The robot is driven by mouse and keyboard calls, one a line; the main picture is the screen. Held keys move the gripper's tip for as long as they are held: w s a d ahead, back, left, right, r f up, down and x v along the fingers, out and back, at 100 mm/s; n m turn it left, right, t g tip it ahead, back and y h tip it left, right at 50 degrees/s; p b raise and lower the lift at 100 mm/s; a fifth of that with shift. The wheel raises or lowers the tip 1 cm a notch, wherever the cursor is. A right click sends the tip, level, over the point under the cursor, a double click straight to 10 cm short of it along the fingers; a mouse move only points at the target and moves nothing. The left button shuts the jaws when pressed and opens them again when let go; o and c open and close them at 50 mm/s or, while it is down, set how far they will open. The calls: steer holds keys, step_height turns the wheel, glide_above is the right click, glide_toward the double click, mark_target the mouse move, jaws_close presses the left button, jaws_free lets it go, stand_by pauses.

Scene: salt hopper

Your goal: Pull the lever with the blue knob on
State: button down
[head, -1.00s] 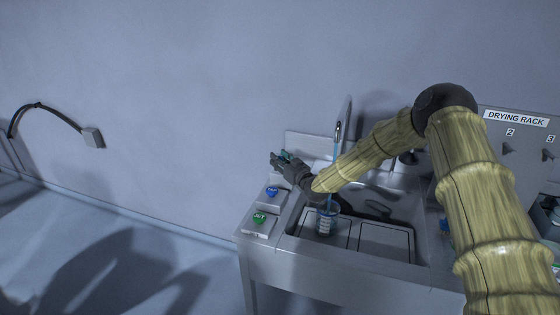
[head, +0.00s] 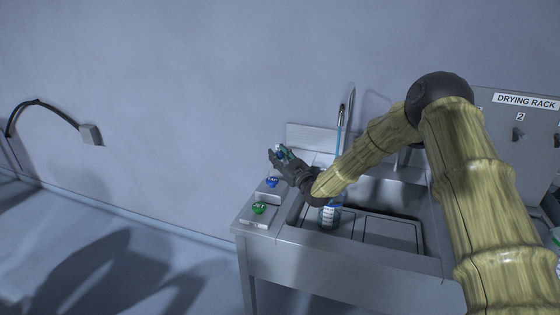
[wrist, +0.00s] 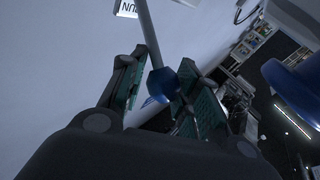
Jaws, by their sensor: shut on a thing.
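The lever shows in the wrist view as a grey rod (wrist: 147,35) ending in a dark blue knob (wrist: 162,82) between my fingers. My gripper (wrist: 158,92) is shut on the knob. In the head view my gripper (head: 280,154) is raised above the left rim of the sink. There the fingers hide most of the lever, with a little blue showing between them.
A steel sink (head: 300,238) holds a bottle (head: 329,216) under a tap (head: 341,112) with a blue stream. A blue button (head: 271,182) and a green button (head: 259,207) sit on its left ledge. A drying rack panel (head: 500,135) stands right.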

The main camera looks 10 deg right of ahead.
steer(key=shift+s+a+f+n+t+y+b, duration=0.25)
steer(key=shift+f+n+b, duration=0.25)
steer(key=shift+b, duration=0.45)
steer(key=shift+s+a+f+n+t+y+b, duration=0.1)
steer(key=shift+s+f+n+y+b, duration=0.15)
steer(key=shift+f+n+y+b, duration=0.45)
steer(key=shift+h, duration=0.35)
steer(key=c, duration=1.1)
jaws_free()
steer(key=shift+s+r, duration=0.1)
steer(key=shift+r, duration=0.1)
steer(key=shift+w+r, duration=0.2)
steer(key=shift+r, duration=0.5)
step_height(320, 180, up, 9)
steer(key=shift+f, duration=0.1)
